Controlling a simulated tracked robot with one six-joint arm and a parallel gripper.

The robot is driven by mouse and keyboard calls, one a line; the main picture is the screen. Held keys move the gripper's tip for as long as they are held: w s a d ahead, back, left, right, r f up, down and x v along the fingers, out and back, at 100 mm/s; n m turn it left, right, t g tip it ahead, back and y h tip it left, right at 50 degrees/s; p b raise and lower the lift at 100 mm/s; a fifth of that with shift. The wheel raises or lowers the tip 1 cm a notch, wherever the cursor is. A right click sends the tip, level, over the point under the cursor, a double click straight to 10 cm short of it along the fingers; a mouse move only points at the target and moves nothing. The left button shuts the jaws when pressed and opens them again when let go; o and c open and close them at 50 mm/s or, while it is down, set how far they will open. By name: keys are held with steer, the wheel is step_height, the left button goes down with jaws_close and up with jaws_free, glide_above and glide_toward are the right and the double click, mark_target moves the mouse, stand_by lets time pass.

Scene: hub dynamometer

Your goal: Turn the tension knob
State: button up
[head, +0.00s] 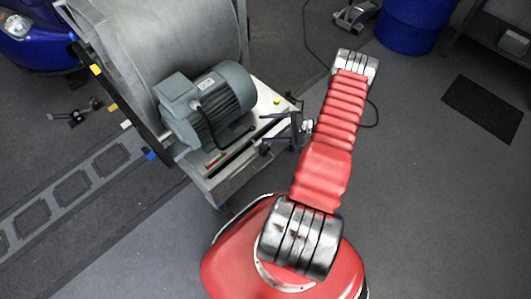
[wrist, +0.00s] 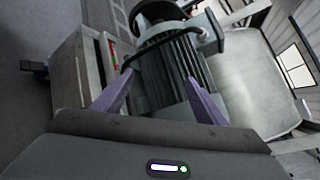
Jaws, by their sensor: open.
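No part is clearly recognisable as the tension knob. A small yellow round piece (head: 277,101) stands on the light machine plate beside the grey motor (head: 222,98), and I cannot tell whether it is the knob. My gripper (head: 265,131) is at the plate's right edge in the head view, pointing left toward the motor. In the wrist view its two purple fingers (wrist: 159,78) are spread apart with nothing held between them. The finned motor (wrist: 168,60) lies ahead, beyond the fingertips. The yellow piece is not distinguishable in the wrist view.
A large grey drum (head: 160,40) stands behind the motor. A black cable or handle (head: 212,138) curves by the motor's front. A red-green strip (head: 215,160) lies on the plate. A blue barrel (head: 415,25) is at top right. Floor right of my arm is mostly clear.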

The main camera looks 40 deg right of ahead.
steer(key=s+d+f+m+t+h, duration=0.2)
steer(key=s+f+m+t+h, duration=0.3)
steer(key=f, duration=0.6)
steer(key=m+t+h, duration=0.1)
steer(key=m+h, duration=0.3)
steer(key=h, duration=0.1)
glide_toward(267, 153)
steer(key=s, duration=0.3)
steer(key=shift+s+r, duration=0.15)
steer(key=shift+r, duration=0.2)
steer(key=shift+y, duration=0.3)
steer(key=shift+w+a, duration=0.2)
steer(key=shift+w, duration=6.7)
